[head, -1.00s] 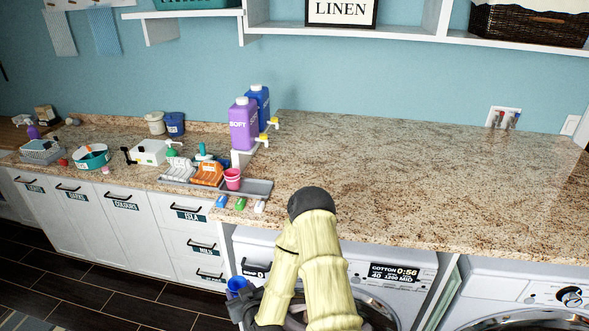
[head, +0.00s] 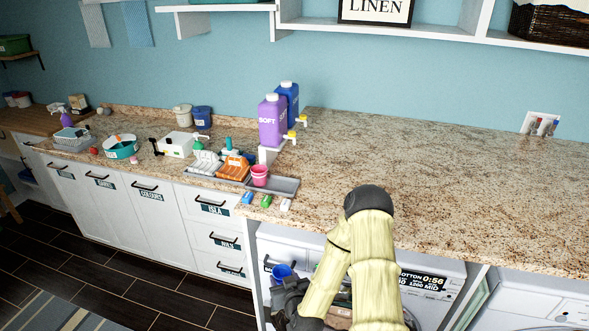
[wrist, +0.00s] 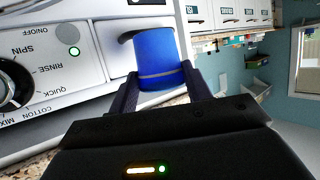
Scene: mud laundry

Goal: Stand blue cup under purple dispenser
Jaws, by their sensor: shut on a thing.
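My gripper (wrist: 162,92) is shut on the blue cup (wrist: 158,58), with one dark finger on each side of it. In the head view the blue cup (head: 281,271) is low in front of the washing machine, below the counter top, and my arm partly hides the gripper. The purple dispenser (head: 271,124), labelled SOFT, stands raised at the back of the counter. Its yellow tap (head: 290,135) points right.
A blue dispenser (head: 290,98) stands behind the purple one, with its own yellow tap. Small coloured items, including a green one (head: 266,201), lie at the counter's front edge. The counter at right (head: 430,170) is clear.

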